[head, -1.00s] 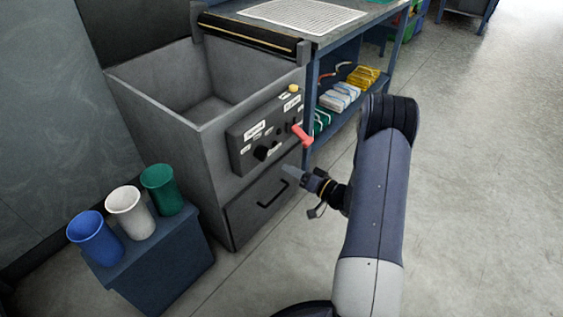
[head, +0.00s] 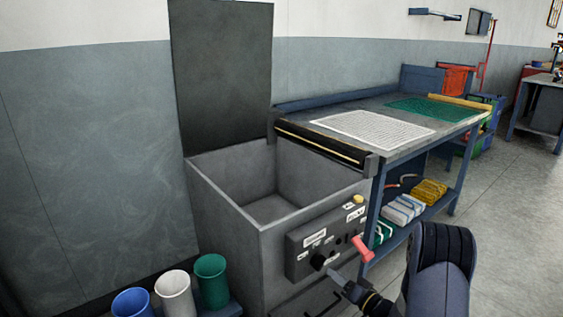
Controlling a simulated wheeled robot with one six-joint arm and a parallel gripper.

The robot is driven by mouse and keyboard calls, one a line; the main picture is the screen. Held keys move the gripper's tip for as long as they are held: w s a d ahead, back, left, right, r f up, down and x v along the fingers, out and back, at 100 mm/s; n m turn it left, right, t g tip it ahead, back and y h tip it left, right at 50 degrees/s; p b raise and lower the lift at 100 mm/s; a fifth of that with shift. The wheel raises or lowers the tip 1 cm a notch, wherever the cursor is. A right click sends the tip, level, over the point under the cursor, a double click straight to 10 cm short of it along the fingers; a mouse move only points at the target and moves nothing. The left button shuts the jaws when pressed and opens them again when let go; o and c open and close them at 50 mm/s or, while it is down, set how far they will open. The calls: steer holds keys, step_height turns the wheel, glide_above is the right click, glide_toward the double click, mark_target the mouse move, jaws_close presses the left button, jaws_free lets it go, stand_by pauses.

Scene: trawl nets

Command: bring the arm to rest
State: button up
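My arm (head: 440,272) rises from the bottom right of the head view, bent at a dark ribbed joint. My gripper (head: 338,278) points left, close in front of the control panel on the grey open-topped bin. Its fingers are small and partly cut by the view, so I cannot tell whether they are open or shut. I see no object held in it. The red lever (head: 362,248) on the panel is just above and right of the gripper; I cannot tell whether they touch.
The grey bin (head: 225,215) has a control panel (head: 310,252). Blue (head: 132,303), white (head: 175,293) and green (head: 211,281) cups stand at lower left. A workbench (head: 385,105) with nets and a stocked shelf stands right. Open floor (head: 510,215) lies at the right.

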mark_target(323, 265)
steer(key=x, duration=0.4)
steer(key=shift+w+a+b, duration=0.2)
steer(key=shift+w+b, duration=0.05)
steer(key=shift+b, duration=0.1)
steer(key=shift+s+d, duration=0.1)
